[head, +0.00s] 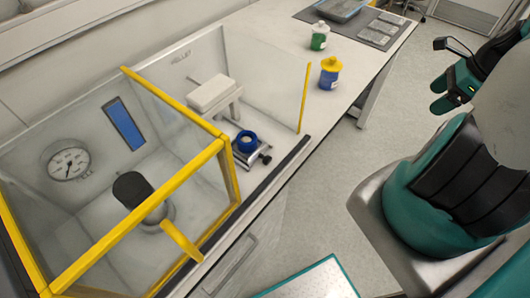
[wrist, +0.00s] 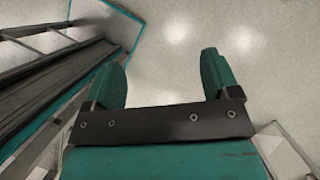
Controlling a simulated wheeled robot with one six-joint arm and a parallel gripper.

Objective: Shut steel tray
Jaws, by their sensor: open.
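A small steel tray (head: 238,157) with a dark knob (head: 266,158) at its front sits low on the bench in the head view, right of the yellow-framed box. A blue round container (head: 247,141) stands on it. The tray appears drawn out toward the bench's front edge, below a white block on a stand (head: 213,94); how far is hard to tell. My gripper (head: 441,95) is at the upper right, over the floor and well away from the tray. In the wrist view my gripper (wrist: 160,65) is open and empty, its two green fingers apart above bare floor.
A blue jar with yellow lid (head: 329,74) and a green-labelled jar (head: 319,37) stand farther back.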

